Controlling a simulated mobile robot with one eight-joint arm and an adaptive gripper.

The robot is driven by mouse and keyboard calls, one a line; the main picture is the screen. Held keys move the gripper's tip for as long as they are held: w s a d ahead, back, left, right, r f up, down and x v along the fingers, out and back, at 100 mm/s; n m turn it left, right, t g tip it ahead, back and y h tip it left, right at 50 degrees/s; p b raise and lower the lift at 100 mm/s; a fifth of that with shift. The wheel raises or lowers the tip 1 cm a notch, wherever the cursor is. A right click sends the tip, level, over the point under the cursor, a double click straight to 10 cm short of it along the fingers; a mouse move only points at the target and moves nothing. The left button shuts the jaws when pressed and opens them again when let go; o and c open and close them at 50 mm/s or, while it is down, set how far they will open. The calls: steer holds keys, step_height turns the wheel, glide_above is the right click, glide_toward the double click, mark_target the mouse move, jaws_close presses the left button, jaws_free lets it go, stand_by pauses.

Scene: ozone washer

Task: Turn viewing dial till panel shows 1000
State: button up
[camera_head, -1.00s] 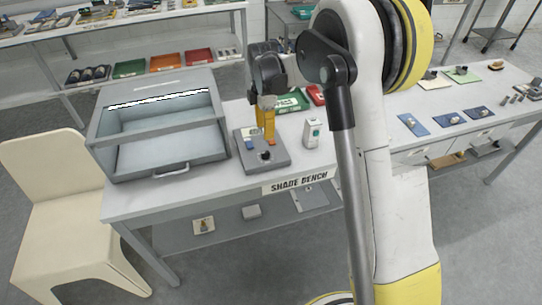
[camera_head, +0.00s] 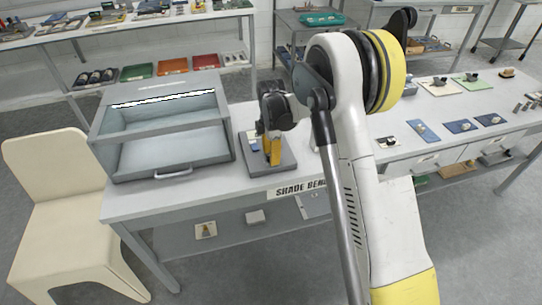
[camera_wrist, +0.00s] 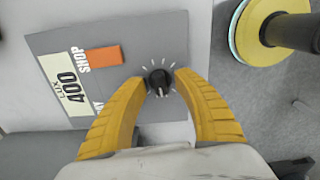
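The grey viewing panel (camera_head: 252,165) sits on the shade bench, and its face fills much of the wrist view (camera_wrist: 125,45). It carries a white label (camera_wrist: 68,85) reading "400 LUX", an orange block (camera_wrist: 103,55) beside the word SHOP, and a black viewing dial (camera_wrist: 159,80) ringed by white tick marks. The dial's pale pointer mark faces my gripper's palm. My gripper (camera_wrist: 161,78) is open, its yellow fingertips on either side of the dial with a small gap at each. In the head view my gripper (camera_head: 272,162) is low over the panel and hides the dial.
A grey viewing booth (camera_head: 160,130) with an open front stands left of the panel. A cream chair (camera_head: 55,200) is at the bench's left end. My arm covers part of the bench right of the panel. Small parts on mats (camera_head: 460,126) lie further right.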

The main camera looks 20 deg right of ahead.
steer(key=shift+c, duration=0.4)
jaws_close()
